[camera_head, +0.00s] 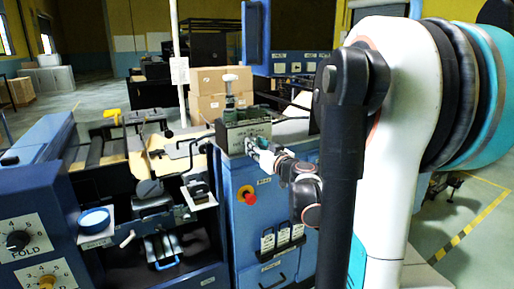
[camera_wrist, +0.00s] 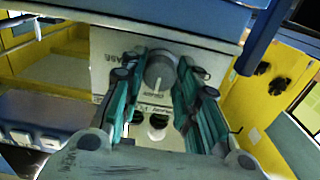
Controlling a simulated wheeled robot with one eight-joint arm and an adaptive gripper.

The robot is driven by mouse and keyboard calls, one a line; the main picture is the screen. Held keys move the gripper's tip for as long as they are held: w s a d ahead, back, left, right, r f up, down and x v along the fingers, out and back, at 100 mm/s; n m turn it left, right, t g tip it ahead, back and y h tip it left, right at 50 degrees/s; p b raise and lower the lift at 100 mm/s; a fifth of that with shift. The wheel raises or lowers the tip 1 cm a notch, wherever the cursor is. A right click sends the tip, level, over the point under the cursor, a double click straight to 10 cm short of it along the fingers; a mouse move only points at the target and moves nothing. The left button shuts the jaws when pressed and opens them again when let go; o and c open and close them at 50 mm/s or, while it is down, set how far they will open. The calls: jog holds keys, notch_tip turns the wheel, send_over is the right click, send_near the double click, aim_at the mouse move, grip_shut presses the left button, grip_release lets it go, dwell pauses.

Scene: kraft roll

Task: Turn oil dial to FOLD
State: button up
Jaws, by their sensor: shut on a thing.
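The dial, a round grey knob (camera_wrist: 160,70), sits on the pale front panel (camera_wrist: 107,48) of a small box in the wrist view. The panel's small lettering is too blurred to read surely, so I cannot tell which label the dial points to. My gripper (camera_wrist: 159,80) has its teal-and-black fingers on both sides of the knob, shut on it. In the head view my gripper (camera_head: 252,146) reaches the front of the grey-green box (camera_head: 236,134) on the blue cabinet. The knob itself is hidden there by my gripper.
A red button on a yellow base (camera_head: 247,196) is on the blue cabinet (camera_head: 240,225) below my gripper. Another black dial (camera_head: 17,240), labelled FOLD, is on a panel at the far left.

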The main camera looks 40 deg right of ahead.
jog(key=shift+m, duration=0.3)
jog(key=shift+a+m, duration=0.1)
jog(key=shift+m, duration=4)
jog(key=o, duration=1.1)
jog(key=shift+c, duration=0.2)
jog(key=v, duration=1.2)
